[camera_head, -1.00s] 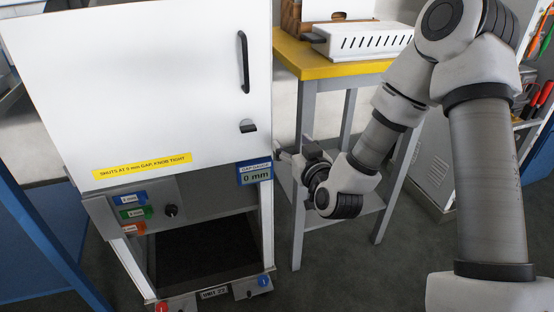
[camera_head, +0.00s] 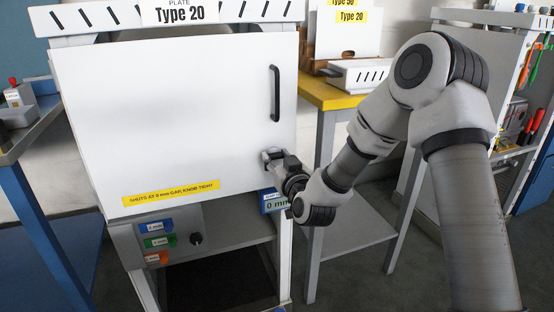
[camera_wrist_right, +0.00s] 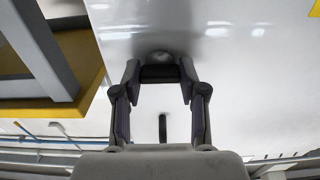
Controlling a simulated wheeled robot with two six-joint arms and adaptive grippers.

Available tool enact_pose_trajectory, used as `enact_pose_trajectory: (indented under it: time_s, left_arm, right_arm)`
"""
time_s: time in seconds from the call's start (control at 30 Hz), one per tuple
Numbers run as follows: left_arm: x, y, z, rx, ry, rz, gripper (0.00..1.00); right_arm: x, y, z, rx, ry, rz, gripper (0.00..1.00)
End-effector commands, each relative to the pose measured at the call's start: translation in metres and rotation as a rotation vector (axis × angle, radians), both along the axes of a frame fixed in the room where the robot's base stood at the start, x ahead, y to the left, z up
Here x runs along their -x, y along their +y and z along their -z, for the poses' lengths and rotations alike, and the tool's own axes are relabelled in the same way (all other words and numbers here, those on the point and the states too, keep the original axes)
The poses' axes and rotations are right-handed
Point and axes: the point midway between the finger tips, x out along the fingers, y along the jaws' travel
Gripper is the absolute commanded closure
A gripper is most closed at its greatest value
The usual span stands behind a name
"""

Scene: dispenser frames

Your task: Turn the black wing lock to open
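The black wing lock (camera_wrist_right: 160,74) is on the white door (camera_head: 165,110), below the black handle (camera_head: 275,93). In the right wrist view it lies crosswise between the fingertips of my right gripper (camera_wrist_right: 160,70), with a rounded grey part beside it. The fingers stand wide apart, one on each side of the lock; I cannot tell whether they touch it. The door looks shut. My left gripper is not in view.
A yellow label (camera_head: 171,194) is on the door's lower edge. Below are a black knob (camera_head: 196,239), coloured tags and a blue gap gauge (camera_head: 274,203) partly behind my right wrist. A yellow-topped table (camera_head: 325,95) stands close on the right.

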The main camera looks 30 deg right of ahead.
Motion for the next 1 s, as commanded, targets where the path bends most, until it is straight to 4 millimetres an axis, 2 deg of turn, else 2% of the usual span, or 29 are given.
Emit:
enact_pose_trajectory:
  time_s: [0.53,1.0]
  left_arm:
    - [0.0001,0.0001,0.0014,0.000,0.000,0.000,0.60]
    - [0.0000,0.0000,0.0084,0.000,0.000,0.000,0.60]
  right_arm:
    - [-0.0001,0.0001,0.0003,-0.071,-0.017,0.000,0.93]
    - [-0.0001,0.0002,0.0011,-0.429,-0.103,0.000,0.93]
